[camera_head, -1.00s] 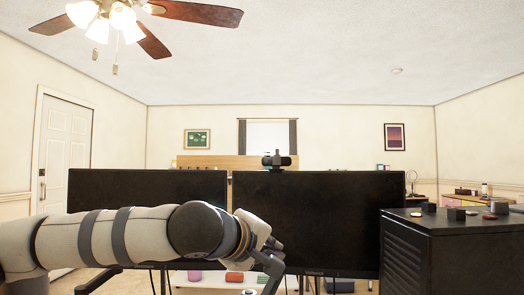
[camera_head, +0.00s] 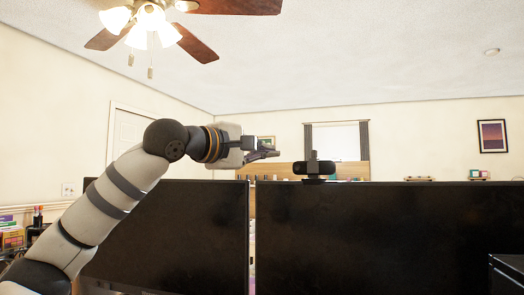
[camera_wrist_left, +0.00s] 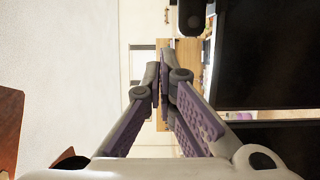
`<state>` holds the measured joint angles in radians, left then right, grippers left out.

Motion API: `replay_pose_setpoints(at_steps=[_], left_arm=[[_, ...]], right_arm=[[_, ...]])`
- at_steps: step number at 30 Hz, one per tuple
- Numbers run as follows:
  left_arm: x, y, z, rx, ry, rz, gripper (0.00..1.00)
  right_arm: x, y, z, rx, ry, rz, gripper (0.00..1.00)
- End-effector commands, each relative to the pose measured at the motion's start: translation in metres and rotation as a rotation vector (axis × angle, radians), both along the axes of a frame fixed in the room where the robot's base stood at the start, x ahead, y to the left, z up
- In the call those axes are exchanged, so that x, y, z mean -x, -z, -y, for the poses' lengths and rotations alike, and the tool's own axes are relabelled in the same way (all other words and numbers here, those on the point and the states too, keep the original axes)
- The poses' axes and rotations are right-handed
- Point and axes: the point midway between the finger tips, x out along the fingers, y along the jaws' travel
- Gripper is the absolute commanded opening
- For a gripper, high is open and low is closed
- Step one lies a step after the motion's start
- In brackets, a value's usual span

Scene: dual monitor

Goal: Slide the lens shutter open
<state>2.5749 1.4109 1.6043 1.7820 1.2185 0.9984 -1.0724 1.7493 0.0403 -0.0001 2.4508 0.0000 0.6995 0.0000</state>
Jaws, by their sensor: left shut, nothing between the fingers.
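The webcam (camera_head: 313,167), small and dark, sits upright on the top edge of the right monitor (camera_head: 375,235). Its shutter is too small and dark to make out, so I cannot tell how it stands. My left gripper (camera_head: 275,154) is shut and empty, just left of the webcam and slightly above its body, with a gap between them. In the left wrist view the fingertips (camera_wrist_left: 165,58) are together, and the webcam (camera_wrist_left: 191,17) is at the top, beyond them. My right gripper is not in view.
The left monitor (camera_head: 180,235) stands beside the right one with a narrow gap between. A black cabinet (camera_head: 507,272) is at the lower right edge. The air above the monitors is clear, and a ceiling fan (camera_head: 160,28) hangs above.

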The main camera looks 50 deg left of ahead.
Motion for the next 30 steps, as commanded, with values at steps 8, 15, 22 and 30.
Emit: replay_pose_setpoints(at_steps=[8, 15, 22, 30], left_arm=[[-0.047, 0.001, 0.013, -0.005, 0.003, -0.001, 0.0], [-0.053, 0.0, 0.034, -0.001, 0.0, -0.001, 0.0], [-0.054, 0.0, 0.035, 0.0, -0.001, 0.0, 0.0], [-0.06, 0.0, 0.056, -0.003, 0.002, -0.001, 0.0]], right_arm=[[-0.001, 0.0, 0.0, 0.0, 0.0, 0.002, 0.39], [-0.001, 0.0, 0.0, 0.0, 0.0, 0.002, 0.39], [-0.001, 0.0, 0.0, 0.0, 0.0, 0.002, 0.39], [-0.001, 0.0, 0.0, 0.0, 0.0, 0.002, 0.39]])
